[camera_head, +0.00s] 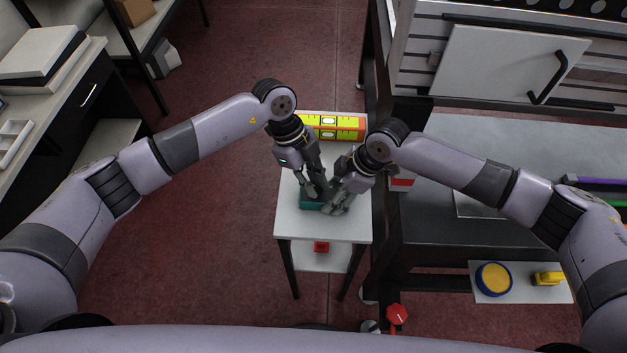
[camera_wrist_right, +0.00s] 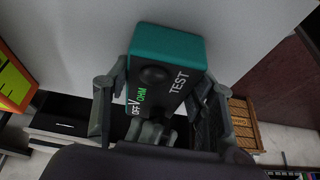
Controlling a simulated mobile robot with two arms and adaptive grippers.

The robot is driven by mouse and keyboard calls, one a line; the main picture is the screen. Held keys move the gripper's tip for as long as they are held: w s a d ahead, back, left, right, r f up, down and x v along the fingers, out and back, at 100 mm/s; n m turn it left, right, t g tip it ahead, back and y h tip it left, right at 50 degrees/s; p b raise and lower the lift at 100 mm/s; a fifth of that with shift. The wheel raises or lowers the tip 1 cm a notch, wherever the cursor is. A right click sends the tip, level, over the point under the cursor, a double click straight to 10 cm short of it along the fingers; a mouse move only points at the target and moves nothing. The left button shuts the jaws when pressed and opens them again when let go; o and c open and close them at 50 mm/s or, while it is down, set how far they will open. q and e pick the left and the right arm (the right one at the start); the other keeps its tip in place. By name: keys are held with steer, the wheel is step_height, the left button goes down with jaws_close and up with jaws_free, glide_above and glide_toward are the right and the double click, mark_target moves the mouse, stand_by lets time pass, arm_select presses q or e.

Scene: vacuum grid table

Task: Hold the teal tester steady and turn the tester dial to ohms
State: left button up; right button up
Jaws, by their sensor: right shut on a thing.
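The teal tester (camera_head: 308,205) sits on the small white table, mostly covered by my two grippers in the head view. In the right wrist view the tester (camera_wrist_right: 187,48) has a teal shell and a dark face with OFF, V, OHM and TEST labels. A dark round dial (camera_wrist_right: 152,76) is on that face; its pointer setting cannot be read. My right gripper (camera_head: 338,204) is shut on the tester, with fingers on both sides of it. My left gripper (camera_head: 312,190) is at the tester, close beside the right one; its fingertips are partly hidden.
A yellow-green level (camera_head: 330,126) lies at the back of the white table (camera_head: 290,226). A red object (camera_head: 321,246) is on the lower shelf. The dark workbench (camera_head: 430,228) stands close on the right. Free floor lies to the left.

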arm_select(q)
jaws_close()
stand_by(0.3)
steer(key=m+y, duration=0.1)
steer(key=m, duration=0.2)
steer(key=m+g, duration=0.1)
steer(key=m, duration=0.1)
steer(key=shift+w+d+m+g+y, duration=0.15)
steer(key=shift+m+g+y, duration=0.15)
steer(key=shift+m+y, duration=0.1)
steer(key=m+y, duration=0.1)
steer(key=m, duration=0.2)
steer(key=m+y, duration=0.1)
steer(key=m, duration=0.2)
steer(key=shift+d+g, duration=0.1)
steer(key=shift+g, duration=0.2)
steer(key=shift+m, duration=0.4)
steer(key=shift+o, duration=2.4)
jaws_free()
